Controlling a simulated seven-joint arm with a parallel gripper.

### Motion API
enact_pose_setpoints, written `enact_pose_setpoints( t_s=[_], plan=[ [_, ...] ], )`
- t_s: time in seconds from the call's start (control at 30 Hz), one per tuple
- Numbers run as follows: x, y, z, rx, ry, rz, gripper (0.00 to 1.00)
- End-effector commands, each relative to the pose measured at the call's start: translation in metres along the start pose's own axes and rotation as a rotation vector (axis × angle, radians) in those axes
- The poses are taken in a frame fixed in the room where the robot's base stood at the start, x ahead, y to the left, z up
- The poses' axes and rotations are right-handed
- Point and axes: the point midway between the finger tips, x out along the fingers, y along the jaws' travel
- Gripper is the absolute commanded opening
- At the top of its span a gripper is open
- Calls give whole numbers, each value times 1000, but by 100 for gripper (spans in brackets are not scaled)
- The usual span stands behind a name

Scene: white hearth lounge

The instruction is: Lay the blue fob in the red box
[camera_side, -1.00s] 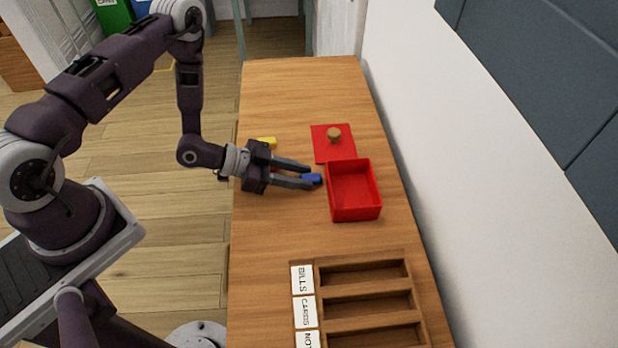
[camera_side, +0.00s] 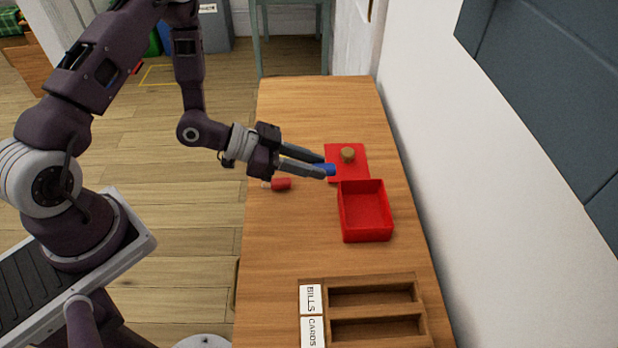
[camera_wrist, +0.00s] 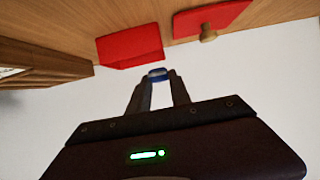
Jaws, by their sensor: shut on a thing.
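My gripper (camera_side: 325,169) is shut on the blue fob (camera_side: 330,169), which shows between the fingertips. The wrist view also shows the blue fob (camera_wrist: 158,72) at the tips of my gripper (camera_wrist: 157,79). The fob is held up off the table, near the far left corner of the red box and apart from it. The red box (camera_side: 366,236) is open on top and looks empty inside; it also shows in the wrist view (camera_wrist: 131,48). Its likely lid, a red plate (camera_side: 359,175) with a round wooden knob (camera_side: 348,154), lies on the table beyond the box.
A red fob-like piece (camera_side: 281,184) lies on the table (camera_side: 290,240) left of the box. A wooden compartment tray (camera_side: 372,310) labelled BILLS and CARDS stands at the near end. A white wall (camera_side: 470,230) runs along the right side. The table's far end is clear.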

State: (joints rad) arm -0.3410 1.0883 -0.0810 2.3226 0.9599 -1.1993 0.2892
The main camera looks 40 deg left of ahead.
Motion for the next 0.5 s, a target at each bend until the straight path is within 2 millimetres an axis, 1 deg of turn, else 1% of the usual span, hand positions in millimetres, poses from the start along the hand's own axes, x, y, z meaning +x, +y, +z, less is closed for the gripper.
enact_pose_setpoints(
  t_s=[0.07, 0.17, 0.2, 0.27, 0.3, 0.4, 0.5],
  plan=[
    [-10, -10, -17, -2, -3, -27, 0],
    [-34, -34, -46, -29, -17, -100, 0],
    [-47, -45, -58, -48, -23, -140, 0],
    [-66, -58, -77, -77, -27, -201, 0],
    [-79, -66, -88, -97, -28, -241, 0],
    [-109, -79, -111, -146, -21, -333, 0],
    [-130, -86, -126, -183, -8, -398, 0]
  ],
)
